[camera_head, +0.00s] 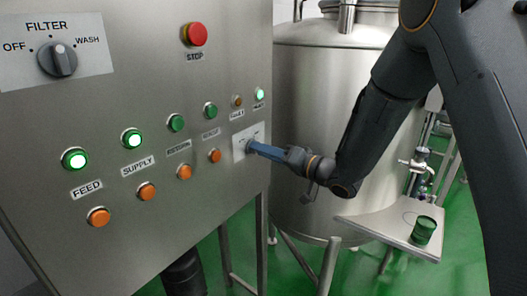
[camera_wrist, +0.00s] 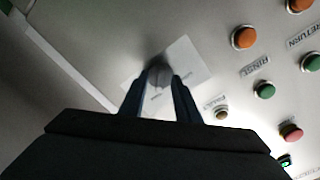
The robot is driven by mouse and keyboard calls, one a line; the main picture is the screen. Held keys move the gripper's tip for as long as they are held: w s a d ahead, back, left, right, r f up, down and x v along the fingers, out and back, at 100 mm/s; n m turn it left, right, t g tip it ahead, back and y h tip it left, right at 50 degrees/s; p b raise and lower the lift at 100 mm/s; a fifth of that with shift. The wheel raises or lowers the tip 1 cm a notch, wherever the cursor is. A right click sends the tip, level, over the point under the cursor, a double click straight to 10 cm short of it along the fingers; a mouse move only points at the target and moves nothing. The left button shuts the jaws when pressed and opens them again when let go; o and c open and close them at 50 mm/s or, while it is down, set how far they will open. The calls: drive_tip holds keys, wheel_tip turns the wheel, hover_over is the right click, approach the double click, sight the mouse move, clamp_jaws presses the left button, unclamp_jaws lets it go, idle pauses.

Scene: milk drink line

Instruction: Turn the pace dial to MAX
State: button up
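The pace dial is a small grey knob on a white plate (camera_head: 240,150) at the right edge of the steel control panel. In the wrist view the knob (camera_wrist: 159,76) sits between the two fingertips of my gripper (camera_wrist: 159,84), with one dark finger on each side. In the head view my gripper (camera_head: 255,148) reaches the plate from the right and covers most of the dial. The fingers are close to the knob's sides, but I cannot tell whether they press on it. The dial's markings and setting are too small and partly hidden to read.
Close by on the panel are an orange button (camera_head: 215,156) and small lamps above. A red STOP button (camera_head: 196,34) and a FILTER selector (camera_head: 58,60) are further up and left. A steel tank (camera_head: 330,90) stands behind my arm.

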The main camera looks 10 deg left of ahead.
drive_tip(key=b+v, duration=0.2)
drive_tip(key=v, duration=0.5)
drive_tip(key=shift+d, duration=0.4)
drive_tip(key=shift+s, duration=0.15)
